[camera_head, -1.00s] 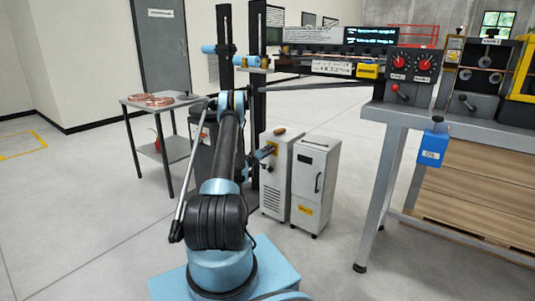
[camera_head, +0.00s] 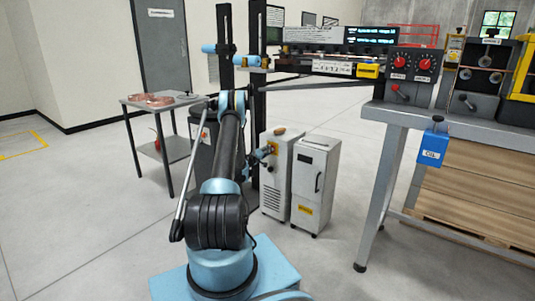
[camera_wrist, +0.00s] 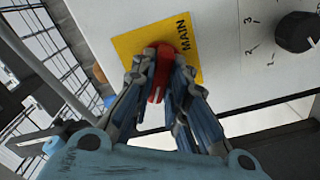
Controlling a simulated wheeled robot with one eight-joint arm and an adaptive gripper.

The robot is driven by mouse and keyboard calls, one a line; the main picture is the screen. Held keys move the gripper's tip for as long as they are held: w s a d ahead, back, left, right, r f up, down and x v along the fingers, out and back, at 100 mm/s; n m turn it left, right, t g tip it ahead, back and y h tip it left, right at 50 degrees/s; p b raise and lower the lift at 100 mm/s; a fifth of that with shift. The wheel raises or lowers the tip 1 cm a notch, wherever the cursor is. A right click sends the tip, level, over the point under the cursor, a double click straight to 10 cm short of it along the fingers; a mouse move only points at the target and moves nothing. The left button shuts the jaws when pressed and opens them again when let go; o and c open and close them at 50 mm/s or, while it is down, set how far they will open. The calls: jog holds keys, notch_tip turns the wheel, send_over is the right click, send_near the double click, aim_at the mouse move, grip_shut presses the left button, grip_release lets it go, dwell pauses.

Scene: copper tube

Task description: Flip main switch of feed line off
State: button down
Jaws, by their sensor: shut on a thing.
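The main switch (camera_wrist: 158,80) has a red handle on a yellow plate marked MAIN (camera_wrist: 130,42), on a white panel in the wrist view. My gripper (camera_wrist: 157,62) is shut on the red handle, with a finger on each side of it. The fingers hide part of the handle, and I see no on or off marks. In the head view my gripper (camera_head: 264,152) is at the upper left side of a white cabinet (camera_head: 275,190). A bit of the yellow plate (camera_head: 273,147) shows there; the handle cannot be made out.
A black numbered knob (camera_wrist: 296,32) sits beside the plate. A second white cabinet (camera_head: 316,185) stands just right of the first. A workbench (camera_head: 400,118) is on the right, and a small table with copper coils (camera_head: 155,99) is at the left.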

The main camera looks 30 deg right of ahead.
jog(key=shift+w+a+f+n, duration=0.1)
jog(key=shift+n, duration=1.5)
jog(key=shift+a+f+n, duration=0.1)
jog(key=shift+n, duration=1.5)
jog(key=c, duration=1.6)
grip_release()
jog(key=shift+d, duration=0.1)
jog(key=v, duration=1.2)
jog(key=shift+f, duration=0.1)
